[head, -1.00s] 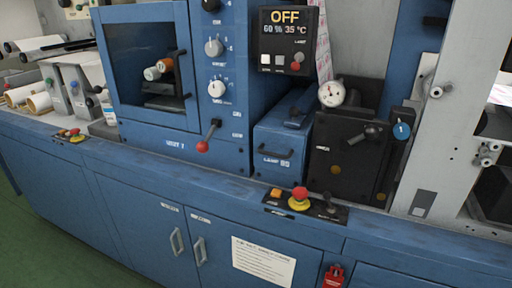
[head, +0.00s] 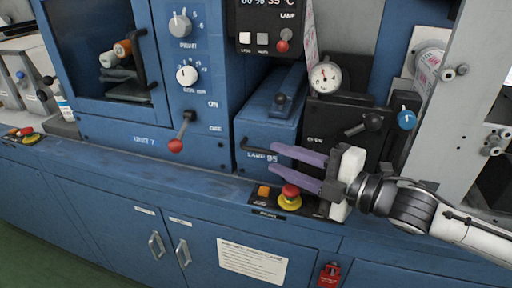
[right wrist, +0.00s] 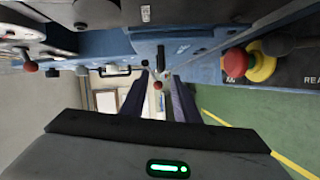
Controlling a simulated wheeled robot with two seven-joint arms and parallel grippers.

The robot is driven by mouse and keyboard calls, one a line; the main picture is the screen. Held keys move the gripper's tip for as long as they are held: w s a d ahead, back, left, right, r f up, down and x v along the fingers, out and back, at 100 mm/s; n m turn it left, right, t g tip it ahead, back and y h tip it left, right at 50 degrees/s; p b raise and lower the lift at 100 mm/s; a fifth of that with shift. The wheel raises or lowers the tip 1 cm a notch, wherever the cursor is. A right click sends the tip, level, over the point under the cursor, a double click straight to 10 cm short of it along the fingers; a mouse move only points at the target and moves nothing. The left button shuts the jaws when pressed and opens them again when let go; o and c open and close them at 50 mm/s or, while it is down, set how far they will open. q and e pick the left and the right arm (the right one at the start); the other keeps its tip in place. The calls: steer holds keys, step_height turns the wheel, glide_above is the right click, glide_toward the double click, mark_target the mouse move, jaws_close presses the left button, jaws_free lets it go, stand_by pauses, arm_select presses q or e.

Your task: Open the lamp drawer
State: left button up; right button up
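The lamp drawer (head: 265,132) is a blue box with a lamp label on its front, left of the black unit in the head view. Its black bar handle (head: 262,151) runs across the front, and the drawer looks closed. My right gripper (head: 271,158) has two purple fingers pointing left, parted with nothing between them. The fingertips are in front of the drawer, close to the right end of the handle; contact cannot be told. In the right wrist view the gripper (right wrist: 158,82) also shows its fingers apart. My left gripper is not in view.
A red and yellow emergency stop (head: 290,196) sits on the ledge just below the fingers. A red-knobbed lever (head: 177,145) stands out to the left. The black unit (head: 335,128) with a knob is behind my gripper. A control panel (head: 268,28) hangs above the drawer.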

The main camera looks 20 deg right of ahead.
mark_target(262, 152)
steer(key=p+x, duration=0.1)
steer(key=x, duration=0.6)
steer(key=shift+w+a, duration=0.1)
steer(key=shift+w, duration=0.15)
steer(key=shift+f, duration=0.1)
jaws_close()
